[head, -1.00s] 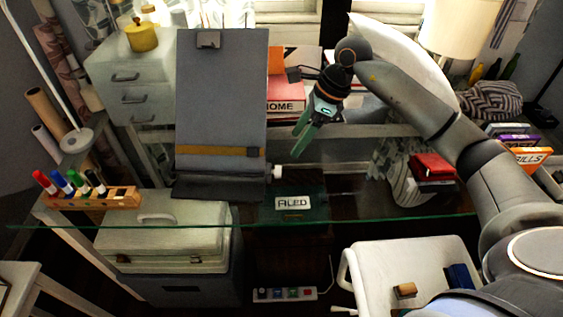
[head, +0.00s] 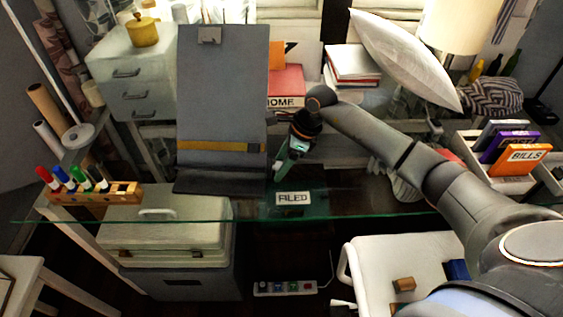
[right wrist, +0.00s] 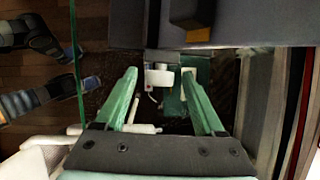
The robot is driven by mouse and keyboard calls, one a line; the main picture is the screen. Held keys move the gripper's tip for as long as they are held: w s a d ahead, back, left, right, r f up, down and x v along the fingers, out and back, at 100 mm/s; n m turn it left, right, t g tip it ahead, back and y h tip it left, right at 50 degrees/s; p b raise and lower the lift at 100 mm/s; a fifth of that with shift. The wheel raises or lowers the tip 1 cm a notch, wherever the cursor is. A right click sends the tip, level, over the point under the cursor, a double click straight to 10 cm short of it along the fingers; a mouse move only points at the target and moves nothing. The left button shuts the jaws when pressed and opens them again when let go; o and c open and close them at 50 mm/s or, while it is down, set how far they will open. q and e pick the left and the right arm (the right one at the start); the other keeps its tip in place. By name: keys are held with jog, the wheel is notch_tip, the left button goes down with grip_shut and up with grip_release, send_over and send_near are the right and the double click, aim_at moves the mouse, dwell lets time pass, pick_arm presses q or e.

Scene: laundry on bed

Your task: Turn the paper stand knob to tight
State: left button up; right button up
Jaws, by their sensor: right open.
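The paper stand (head: 222,90) is a tall dark grey board with a clip at its top and a yellow band low across it, standing on the glass table. Its small white knob (right wrist: 160,76) is at the stand's lower right side. In the head view the knob is mostly hidden by my right gripper (head: 281,168), which points down there. In the right wrist view the green fingers are open, one each side of the knob, with gaps showing. I cannot tell how deep the knob sits between them.
The FILED box (head: 293,199) is just below my right gripper. A marker rack (head: 95,193) stands at the left of the glass table (head: 370,213). Books (head: 287,82) lie behind the gripper. A BILLS box (head: 524,158) and a white pillow (head: 405,60) are at the right.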

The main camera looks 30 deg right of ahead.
grip_shut()
dwell(0.6)
